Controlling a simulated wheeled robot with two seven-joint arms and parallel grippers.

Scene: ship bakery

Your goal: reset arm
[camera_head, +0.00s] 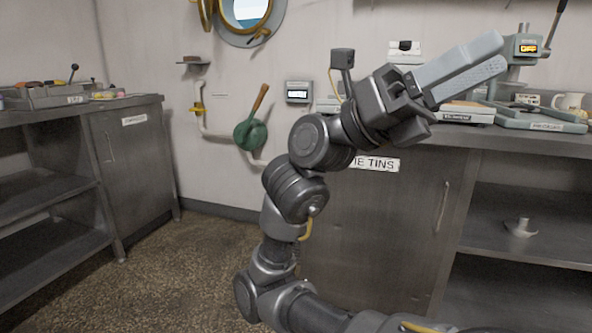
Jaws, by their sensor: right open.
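My right gripper (499,54) is raised in the upper right of the head view, in front of the wall and the right-hand counter. Its two long grey fingers point up and to the right. The jaws are open, and I see nothing held between them. My right arm comes in from the bottom right, bends near the bottom centre and rises to the gripper. The arm hides part of the cabinet front behind it. My left gripper is not in view.
A left counter (85,104) holds a tool tray (45,99). The floor (160,270) between is clear.

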